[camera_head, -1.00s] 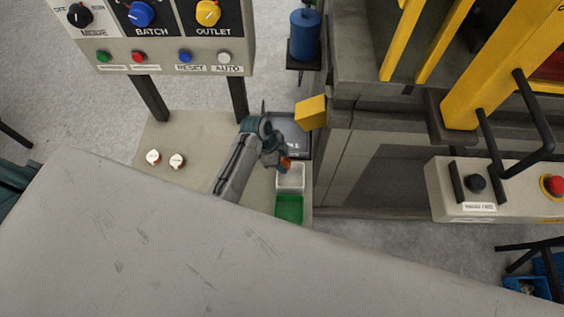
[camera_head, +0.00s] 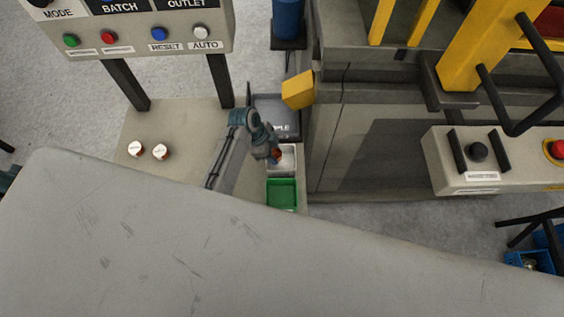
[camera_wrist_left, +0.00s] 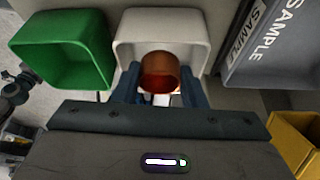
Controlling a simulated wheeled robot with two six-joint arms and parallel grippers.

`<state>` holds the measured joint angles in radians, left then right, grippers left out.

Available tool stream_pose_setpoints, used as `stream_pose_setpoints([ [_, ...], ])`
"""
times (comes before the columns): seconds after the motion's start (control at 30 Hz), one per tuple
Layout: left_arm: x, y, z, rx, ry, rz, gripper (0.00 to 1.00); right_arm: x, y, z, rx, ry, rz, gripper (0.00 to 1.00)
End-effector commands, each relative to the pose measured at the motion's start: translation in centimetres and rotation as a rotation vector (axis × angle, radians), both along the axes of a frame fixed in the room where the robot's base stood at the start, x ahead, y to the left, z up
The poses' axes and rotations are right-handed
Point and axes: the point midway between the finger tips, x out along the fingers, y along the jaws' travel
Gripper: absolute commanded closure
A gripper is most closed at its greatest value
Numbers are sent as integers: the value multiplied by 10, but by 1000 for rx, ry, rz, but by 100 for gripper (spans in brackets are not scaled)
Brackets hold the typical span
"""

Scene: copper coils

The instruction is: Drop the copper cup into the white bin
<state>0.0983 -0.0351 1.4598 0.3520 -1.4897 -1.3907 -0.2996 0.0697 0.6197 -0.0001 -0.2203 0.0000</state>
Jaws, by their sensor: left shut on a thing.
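The copper cup (camera_wrist_left: 160,73) is between the two fingers of my left gripper (camera_wrist_left: 160,90), which is shut on it. In the left wrist view the cup overlaps the near part of the white bin (camera_wrist_left: 128,40). In the head view the left gripper (camera_head: 274,157) holds the cup (camera_head: 276,154) at the left side of the white bin (camera_head: 288,163). I cannot tell the exact height of the cup above the bin. My right gripper is not in view.
A green bin (camera_head: 282,194) sits beside the white bin, and a grey sample tray (camera_head: 280,115) lies on its other side. Two small white-topped items (camera_head: 136,149) stand on the beige table (camera_head: 190,125).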

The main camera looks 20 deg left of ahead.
Motion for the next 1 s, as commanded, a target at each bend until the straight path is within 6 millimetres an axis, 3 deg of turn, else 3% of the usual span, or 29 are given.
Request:
stream_pose_setpoints([
  [0.03, 0, 0, 0, 0, 0, 0, 84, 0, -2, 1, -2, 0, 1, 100],
  [0.07, 0, 0, 0, 0, 0, 0, 56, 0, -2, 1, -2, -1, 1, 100],
  [0.17, 0, 0, 0, 0, 0, 0, 37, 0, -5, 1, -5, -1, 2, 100],
  [0.57, 0, 3, 7, 0, -1, 0, 37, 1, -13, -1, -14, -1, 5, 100],
  [1.0, -5, 34, 80, 2, -4, 0, 37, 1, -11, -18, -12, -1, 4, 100],
])
